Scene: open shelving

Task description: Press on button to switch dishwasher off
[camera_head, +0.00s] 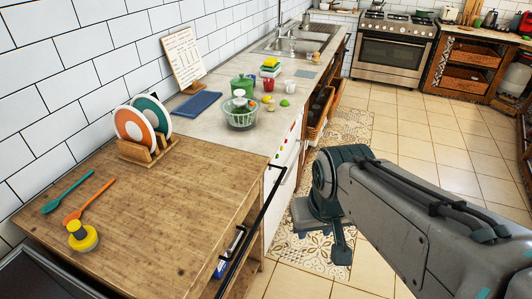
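The dishwasher (283,174) appears to be the white-fronted appliance under the counter, seen at a steep angle. Small coloured spots, which look like its buttons, run along its upper front edge; a red one (286,140) is among them. Their labels and state are too small to tell. My gripper (326,236) is at the end of the grey arm, over the patterned floor, to the right of the dishwasher front and apart from it. It points downward and nothing is seen in it. The wrist partly hides it, and its finger gap is not clear.
A wooden cabinet (155,215) with a dark rail (255,222) stands at the front left, holding plates and utensils. The counter (215,105) bears a bowl (240,113) and a blue board (196,104). A wicker basket (321,113) juts out beyond the dishwasher. Tiled floor (400,130) is free.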

